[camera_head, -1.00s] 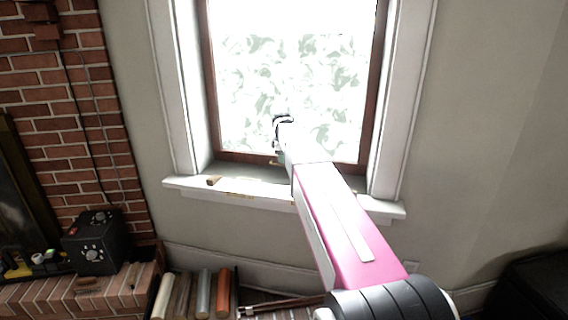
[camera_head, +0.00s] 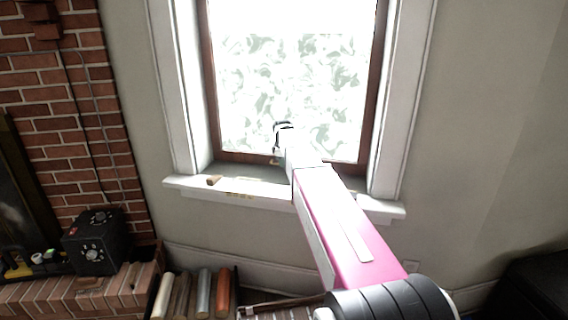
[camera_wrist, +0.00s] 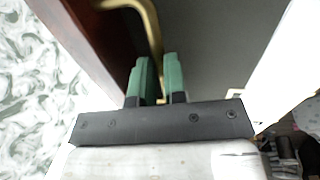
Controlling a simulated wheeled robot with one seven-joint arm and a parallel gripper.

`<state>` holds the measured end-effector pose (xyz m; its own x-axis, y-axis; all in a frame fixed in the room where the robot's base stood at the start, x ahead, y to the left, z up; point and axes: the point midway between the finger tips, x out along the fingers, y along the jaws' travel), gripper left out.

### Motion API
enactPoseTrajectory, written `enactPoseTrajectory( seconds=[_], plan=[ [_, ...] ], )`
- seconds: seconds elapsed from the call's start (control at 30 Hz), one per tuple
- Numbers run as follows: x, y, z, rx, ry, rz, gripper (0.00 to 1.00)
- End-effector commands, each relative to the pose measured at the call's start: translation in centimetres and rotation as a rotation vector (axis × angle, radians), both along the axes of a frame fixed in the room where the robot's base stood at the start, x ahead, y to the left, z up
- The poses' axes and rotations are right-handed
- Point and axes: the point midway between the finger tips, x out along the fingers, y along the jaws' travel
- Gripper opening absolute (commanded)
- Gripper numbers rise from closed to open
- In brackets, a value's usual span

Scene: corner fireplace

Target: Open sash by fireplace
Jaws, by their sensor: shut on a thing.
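The window sash (camera_head: 344,165) has a dark brown wooden frame around bright, leaf-patterned glass, above a white sill beside the fireplace. It looks seated in its opening. The wrist view shows its brown rail (camera_wrist: 98,45) and the patterned glass at left. A curved brass handle (camera_wrist: 151,25) runs along the rail and down between my green fingers. My gripper (camera_wrist: 159,75) is shut on this handle. In the head view, my wrist hides most of the gripper at the lower middle of the sash.
A white sill (camera_head: 262,188) juts out below the window, with a small brown object (camera_head: 213,180) on it. The brick fireplace (camera_head: 85,90) and a black box (camera_head: 93,242) stand at left. The wall at right is clear.

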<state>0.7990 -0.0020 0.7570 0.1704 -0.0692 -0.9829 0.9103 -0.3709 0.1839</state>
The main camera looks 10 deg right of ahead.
Motion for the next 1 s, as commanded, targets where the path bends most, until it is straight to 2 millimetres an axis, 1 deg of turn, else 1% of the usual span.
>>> enactPoseTrajectory(
  seconds=[0.17, 0.27, 0.37, 0.57, 0.6, 0.8, 0.9, 1.0],
  plan=[
    [0.0, 0.0, 1.7, -0.001, -0.002, 0.0, 0.0],
    [0.1, 0.0, 3.6, -0.002, -0.004, 0.0, 0.0],
    [0.1, 0.0, 6.1, -0.001, -0.005, 0.0, 0.0],
    [0.2, 0.0, 12.2, -0.001, -0.005, 0.0, 0.0],
    [0.2, 0.0, 13.5, -0.001, -0.006, 0.0, 0.0],
    [0.2, 0.0, 19.3, -0.001, -0.006, 0.0, 0.0],
    [0.2, 0.0, 21.7, -0.001, -0.005, -0.001, 0.0],
    [0.1, 0.0, 23.7, 0.0, -0.004, -0.001, 0.0]
  ],
)
